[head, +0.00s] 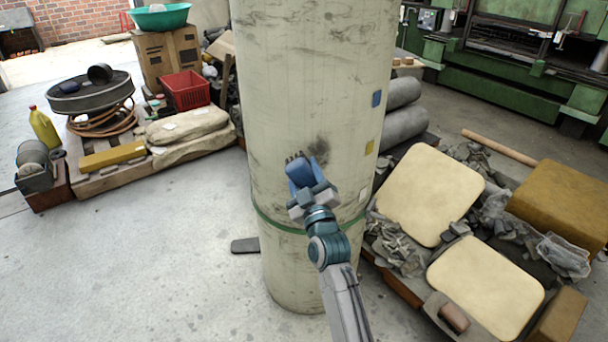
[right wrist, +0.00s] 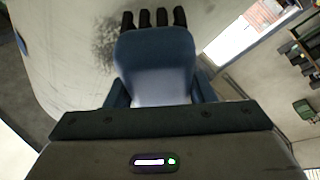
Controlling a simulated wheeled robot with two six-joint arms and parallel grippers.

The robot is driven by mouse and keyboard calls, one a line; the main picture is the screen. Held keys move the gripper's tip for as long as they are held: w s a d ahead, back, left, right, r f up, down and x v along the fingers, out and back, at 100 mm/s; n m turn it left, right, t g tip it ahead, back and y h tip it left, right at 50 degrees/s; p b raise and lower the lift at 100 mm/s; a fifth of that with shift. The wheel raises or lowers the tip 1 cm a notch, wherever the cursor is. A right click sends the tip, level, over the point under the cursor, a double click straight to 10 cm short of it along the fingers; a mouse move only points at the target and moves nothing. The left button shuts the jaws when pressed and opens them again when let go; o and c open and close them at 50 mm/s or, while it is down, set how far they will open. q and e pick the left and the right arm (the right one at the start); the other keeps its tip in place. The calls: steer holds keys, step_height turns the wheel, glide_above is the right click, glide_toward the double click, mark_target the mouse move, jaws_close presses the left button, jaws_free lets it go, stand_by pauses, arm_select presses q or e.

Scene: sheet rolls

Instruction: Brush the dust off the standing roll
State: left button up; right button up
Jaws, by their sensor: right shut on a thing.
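The standing roll (head: 290,90) is a tall, pale, grimy cylinder in the middle of the head view, with a green band around its lower part. A dark smudge of dust (head: 319,149) marks its front; the smudge also shows in the right wrist view (right wrist: 106,42). My right gripper (head: 307,184) is shut on a blue brush (head: 299,170) with dark bristles. The brush fills the middle of the right wrist view (right wrist: 158,62), bristles pointing up. It is in front of the roll, just left of and below the smudge; I cannot tell whether bristles touch. My left gripper is out of view.
Right of the roll lie cream pads (head: 432,192), scraps and a brown block (head: 565,200). Grey rolls (head: 403,124) lie behind. A pallet with sacks (head: 188,125) and a red crate (head: 186,90) stand left. The floor (head: 170,240) at front left is clear.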

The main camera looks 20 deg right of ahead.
mark_target(330, 155)
steer(key=shift+w, duration=0.1)
steer(key=shift+w+d+p, duration=0.15)
steer(key=shift+w+p, duration=0.25)
steer(key=shift+w, duration=0.15)
steer(key=shift+w+d+p, duration=0.15)
steer(key=shift+w+p, duration=0.25)
steer(key=shift+w, duration=0.1)
stand_by(0.3)
steer(key=d+p, duration=0.1)
steer(key=p, duration=0.1)
steer(key=d+p, duration=0.1)
steer(key=shift+s+d+r, duration=0.25)
steer(key=shift+s+d, duration=0.05)
steer(key=shift+s, duration=0.05)
steer(key=shift+s+d+f+p, duration=0.2)
steer(key=shift+d+p, duration=0.35)
steer(key=shift+p, duration=0.4)
steer(key=p, duration=0.1)
steer(key=d+p, duration=0.1)
steer(key=p, duration=0.1)
steer(key=shift+s+d+r, duration=0.1)
steer(key=shift+d+r, duration=0.1)
steer(key=shift+d, duration=0.1)
steer(key=shift+s+d+f+p, duration=0.1)
steer(key=shift+s+d+p, duration=0.1)
steer(key=shift+d+p, duration=0.65)
